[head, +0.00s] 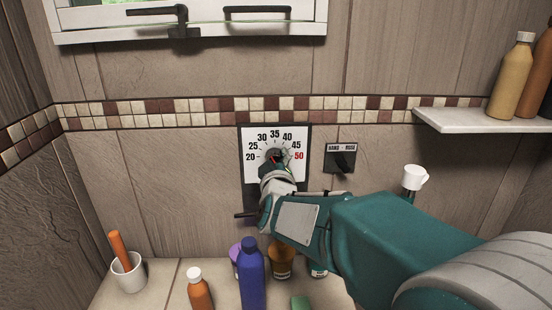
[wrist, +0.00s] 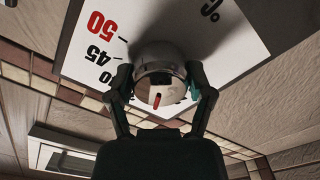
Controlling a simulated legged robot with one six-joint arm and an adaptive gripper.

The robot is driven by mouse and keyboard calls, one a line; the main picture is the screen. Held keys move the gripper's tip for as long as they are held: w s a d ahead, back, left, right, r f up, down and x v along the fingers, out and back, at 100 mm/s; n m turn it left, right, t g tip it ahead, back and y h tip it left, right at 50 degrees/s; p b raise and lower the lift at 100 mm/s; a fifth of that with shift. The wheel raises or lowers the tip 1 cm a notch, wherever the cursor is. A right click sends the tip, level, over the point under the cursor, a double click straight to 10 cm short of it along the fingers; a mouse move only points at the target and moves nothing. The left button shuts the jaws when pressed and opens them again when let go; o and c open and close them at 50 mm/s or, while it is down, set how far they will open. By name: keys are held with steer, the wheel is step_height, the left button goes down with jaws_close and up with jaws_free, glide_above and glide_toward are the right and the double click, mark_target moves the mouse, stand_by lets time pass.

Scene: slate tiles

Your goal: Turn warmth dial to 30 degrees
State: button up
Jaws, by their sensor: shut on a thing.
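The warmth dial's white plate (head: 252,139) is on the wall, marked from 20 to a red 50. In the wrist view the plate (wrist: 240,40) fills the top, with 50, 45 and 40 legible at the left. My gripper (head: 276,160) reaches the dial from the lower right. In the wrist view my gripper (wrist: 163,84) is shut on the round metallic dial knob (wrist: 160,66), one finger on each side. A red mark (wrist: 156,99) on the knob points toward the bottom of that view. The number it points at is hidden behind my gripper.
A hand/hose switch (head: 342,158) is right of the dial. Several bottles, including a blue one (head: 251,272) and an orange one (head: 199,290), stand on the ledge below. A white cup (head: 129,273) is at left, a shelf (head: 480,119) with bottles at right.

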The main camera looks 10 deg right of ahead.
steer(key=shift+r+n, duration=0.1)
steer(key=shift+n, duration=0.2)
steer(key=o, duration=1.1)
steer(key=shift+a, duration=0.1)
steer(key=s, duration=0.4)
steer(key=s+a, duration=0.1)
steer(key=s, duration=0.3)
steer(key=s+a, duration=0.1)
steer(key=s, duration=0.2)
steer(key=shift+s+a, duration=0.25)
steer(key=shift+s, duration=0.15)
